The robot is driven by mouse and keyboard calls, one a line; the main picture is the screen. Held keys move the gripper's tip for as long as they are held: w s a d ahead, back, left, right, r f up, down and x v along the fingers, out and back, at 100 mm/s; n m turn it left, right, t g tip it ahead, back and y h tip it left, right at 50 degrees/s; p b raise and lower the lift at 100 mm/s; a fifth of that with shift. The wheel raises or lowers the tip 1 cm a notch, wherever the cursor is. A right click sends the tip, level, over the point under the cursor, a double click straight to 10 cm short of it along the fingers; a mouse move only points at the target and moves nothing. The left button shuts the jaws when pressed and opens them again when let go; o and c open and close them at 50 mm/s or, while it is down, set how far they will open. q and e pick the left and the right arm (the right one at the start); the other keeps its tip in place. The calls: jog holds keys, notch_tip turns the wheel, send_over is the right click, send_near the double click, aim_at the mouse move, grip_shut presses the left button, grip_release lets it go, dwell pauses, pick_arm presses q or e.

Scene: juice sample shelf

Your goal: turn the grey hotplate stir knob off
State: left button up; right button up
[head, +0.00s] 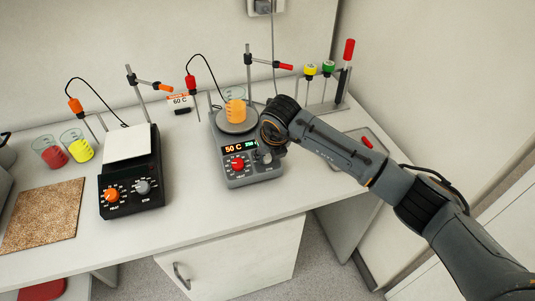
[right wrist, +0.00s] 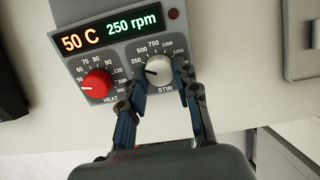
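The grey hotplate (head: 240,178) stands near the table's front edge, its display lit with 50 C and 250 rpm. Its grey stir knob (right wrist: 158,71) is at the right of the panel in the right wrist view, its pointer mark toward the left, near 250. My right gripper (head: 265,154) is at the panel's right side; its fingers (right wrist: 160,74) stand on either side of the stir knob and appear closed on it. The contact itself is hard to make out. The red heat knob (right wrist: 96,84) is left of the fingers. My left gripper is not in view.
A beaker of orange liquid (head: 235,112) stands on the hotplate's top. A black hotplate (head: 130,190) with an orange knob is to the left. Two beakers, a cork mat (head: 42,214) and stands surround it. A rack with coloured-topped items (head: 325,105) is behind my right arm.

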grip_shut()
jog(key=shift+f+n+b, duration=0.15)
jog(key=shift+n+b, duration=0.15)
jog(key=shift+b, duration=0.35)
jog(key=n+b, duration=0.2)
jog(key=b, duration=0.1)
jog(key=shift+d+f+n+b, duration=0.1)
jog(key=shift+n+b, duration=0.2)
jog(key=shift+b, duration=0.05)
jog(key=shift+r+n+b, duration=0.2)
jog(key=shift+n+b, duration=1.3)
jog(key=shift+b, duration=0.1)
jog(key=o, duration=0.9)
grip_release()
jog(key=shift+r, duration=0.1)
